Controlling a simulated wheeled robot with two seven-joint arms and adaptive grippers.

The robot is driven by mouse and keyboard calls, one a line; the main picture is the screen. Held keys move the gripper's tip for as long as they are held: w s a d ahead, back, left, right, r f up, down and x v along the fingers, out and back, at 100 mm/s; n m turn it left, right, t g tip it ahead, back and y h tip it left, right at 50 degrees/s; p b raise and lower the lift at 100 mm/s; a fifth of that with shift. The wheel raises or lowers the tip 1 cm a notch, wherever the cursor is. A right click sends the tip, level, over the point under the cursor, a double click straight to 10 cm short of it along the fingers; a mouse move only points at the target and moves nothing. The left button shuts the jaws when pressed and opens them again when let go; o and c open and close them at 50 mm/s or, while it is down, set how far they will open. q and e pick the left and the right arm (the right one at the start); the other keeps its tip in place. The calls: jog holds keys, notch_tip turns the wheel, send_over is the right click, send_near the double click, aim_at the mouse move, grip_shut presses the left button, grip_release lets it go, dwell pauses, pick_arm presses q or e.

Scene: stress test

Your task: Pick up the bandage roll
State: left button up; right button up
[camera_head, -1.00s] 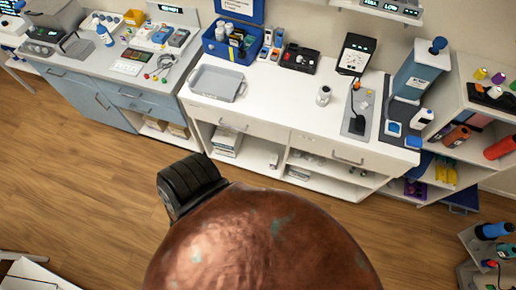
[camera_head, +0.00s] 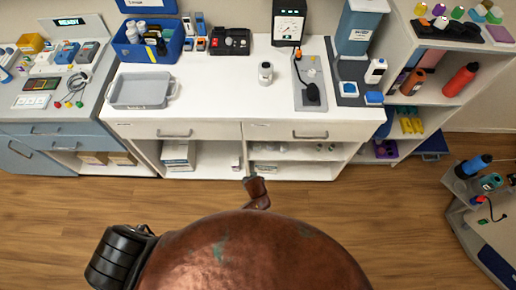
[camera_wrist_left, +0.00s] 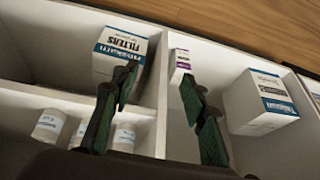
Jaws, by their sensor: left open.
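I cannot pick out a bandage roll for certain. Several white cylinders with dark lettering (camera_wrist_left: 48,125) stand in a shelf compartment at the lower left of the left wrist view. Small white items (camera_head: 318,147) show dimly on the open shelf under the counter in the head view. My left gripper (camera_wrist_left: 158,78) is open and empty, its two dark fingers spread in front of the shelf divider. My right gripper is not in view.
A filters box (camera_wrist_left: 122,48), a small purple-and-white box (camera_wrist_left: 180,62) and a larger white box (camera_wrist_left: 258,102) stand on the shelves. The wooden floor before the cabinet is clear.

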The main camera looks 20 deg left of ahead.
aim_at(257, 148)
pick_arm(q)
jog(key=w+d+r+n+t+b, duration=0.1)
jog(key=w+d+r+n+b, duration=0.1)
jog(key=w+d+r, duration=0.3)
jog(key=shift+y, duration=0.4)
jog(key=w+a, duration=0.2)
jog(key=w, duration=0.1)
jog(key=w+a+b, duration=0.1)
jog(key=w+a, duration=0.1)
jog(key=w, duration=0.1)
jog(key=w+a+b, duration=0.1)
jog(key=w+a, duration=0.1)
jog(key=w, duration=0.2)
jog(key=shift+w+a+r, duration=0.1)
jog(key=shift+r, duration=0.05)
jog(key=b+x, duration=0.1)
jog(key=x, duration=0.1)
jog(key=b+x, duration=0.1)
jog(key=shift+w+a, duration=0.3)
jog(key=shift+w, duration=0.2)
jog(key=shift+b+x, duration=0.4)
jog(key=shift+x, duration=0.35)
jog(key=shift+w, duration=0.2)
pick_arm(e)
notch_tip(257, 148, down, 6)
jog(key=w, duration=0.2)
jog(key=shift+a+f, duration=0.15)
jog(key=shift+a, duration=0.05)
pick_arm(q)
jog(key=shift+c, duration=0.3)
